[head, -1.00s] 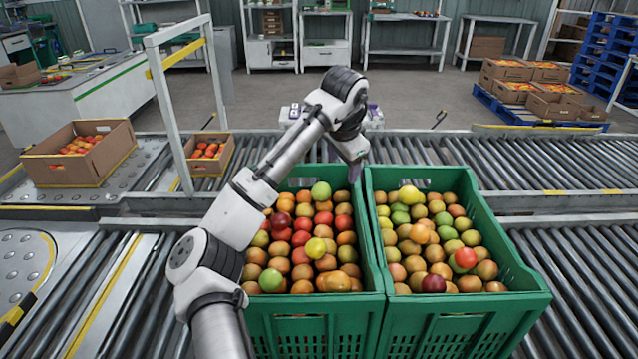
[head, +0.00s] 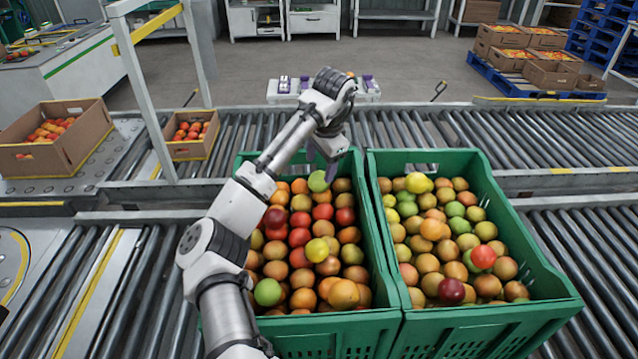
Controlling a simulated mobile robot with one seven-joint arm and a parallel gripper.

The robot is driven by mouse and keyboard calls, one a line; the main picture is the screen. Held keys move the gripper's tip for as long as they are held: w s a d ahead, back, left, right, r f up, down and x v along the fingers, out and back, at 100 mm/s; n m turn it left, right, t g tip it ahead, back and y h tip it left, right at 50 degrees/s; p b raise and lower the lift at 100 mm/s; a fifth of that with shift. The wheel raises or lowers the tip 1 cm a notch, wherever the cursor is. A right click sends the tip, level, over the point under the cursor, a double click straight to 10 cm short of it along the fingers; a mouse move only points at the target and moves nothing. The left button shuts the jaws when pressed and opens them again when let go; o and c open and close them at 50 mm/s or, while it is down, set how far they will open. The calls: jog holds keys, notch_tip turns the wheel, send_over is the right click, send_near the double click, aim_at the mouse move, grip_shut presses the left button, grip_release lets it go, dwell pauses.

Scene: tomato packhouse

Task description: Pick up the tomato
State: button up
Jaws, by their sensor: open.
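Many tomatoes in red, orange, green and yellow fill the left green crate (head: 345,325) and the right green crate (head: 490,320). My gripper (head: 322,165) is open above the far end of the left crate, its purple fingers pointing down. A green tomato (head: 318,181) lies just below the fingers; I cannot tell whether they touch it. A yellow tomato (head: 317,250), a red tomato (head: 300,237) and another green tomato (head: 267,292) lie nearer in the same crate. My arm hides part of the left crate's left side.
The crates stand side by side on a roller conveyor (head: 90,290). Cardboard boxes of tomatoes stand at the left, a large one (head: 75,155) and a small one (head: 190,150). A white metal frame (head: 140,90) rises behind my arm.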

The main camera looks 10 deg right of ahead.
aim_at(320, 175)
jog(key=shift+d+p+x, duration=0.2)
jog(key=shift+p+x, duration=0.2)
jog(key=shift+x, duration=2.65)
jog(key=shift+c, duration=0.4)
jog(key=c, duration=0.4)
